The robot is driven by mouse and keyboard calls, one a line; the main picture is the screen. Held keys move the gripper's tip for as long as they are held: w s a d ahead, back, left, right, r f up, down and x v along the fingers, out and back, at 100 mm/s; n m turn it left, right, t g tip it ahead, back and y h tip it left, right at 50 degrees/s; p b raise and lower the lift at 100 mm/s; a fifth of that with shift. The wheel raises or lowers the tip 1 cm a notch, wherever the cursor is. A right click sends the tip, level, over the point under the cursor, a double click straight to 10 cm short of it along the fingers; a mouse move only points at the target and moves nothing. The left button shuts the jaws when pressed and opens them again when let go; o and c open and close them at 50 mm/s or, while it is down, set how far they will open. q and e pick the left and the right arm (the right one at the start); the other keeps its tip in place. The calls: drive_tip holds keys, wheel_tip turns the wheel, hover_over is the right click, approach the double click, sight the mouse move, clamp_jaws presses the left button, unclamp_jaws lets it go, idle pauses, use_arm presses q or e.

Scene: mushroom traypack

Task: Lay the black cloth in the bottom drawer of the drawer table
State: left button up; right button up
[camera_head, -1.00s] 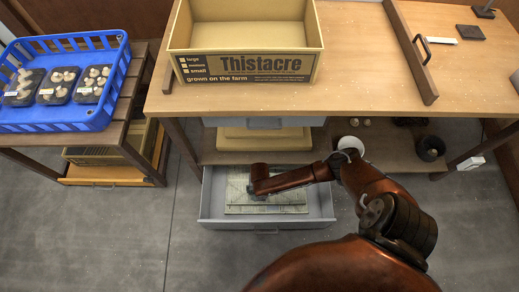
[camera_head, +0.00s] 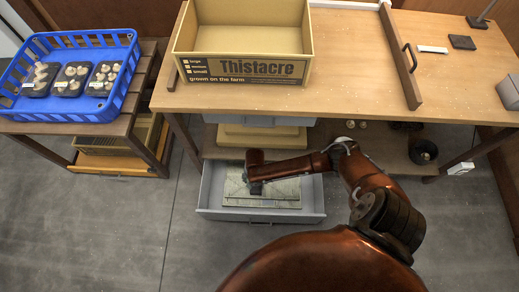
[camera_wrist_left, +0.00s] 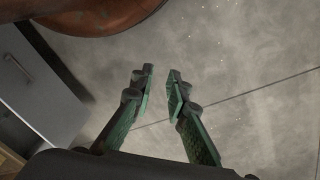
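The bottom drawer (camera_head: 205,195) is grey and pulled open below the drawer table (camera_head: 350,70). Flat, pale printed sheets (camera_head: 285,192) lie in it. My right arm reaches in from the right, and its gripper (camera_head: 255,188) points down over the left part of the drawer. Its fingers are too hidden and small to show whether they are open or hold anything. I cannot clearly make out the black cloth; a dark patch (camera_head: 405,125) lies on the lower shelf. My left gripper (camera_wrist_left: 161,78) is open and empty above the grey floor in the left wrist view.
A cardboard Thistacre box (camera_head: 245,72) stands on the tabletop. A blue basket (camera_head: 75,116) with mushroom trays stands on the side table at left. A dark round pot (camera_head: 423,152) sits on the lower shelf. Grey floor is clear in front.

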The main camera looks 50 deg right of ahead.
use_arm(q)
drive_tip(key=s+a+p, duration=0.1)
drive_tip(key=s+a+r+g+p, duration=0.1)
drive_tip(key=s, duration=0.1)
drive_tip(key=shift+a+y, duration=0.2)
drive_tip(key=shift+y, duration=0.2)
use_arm(e)
wheel_tip(320, 180, up, 4)
drive_tip(key=shift+r, duration=0.1)
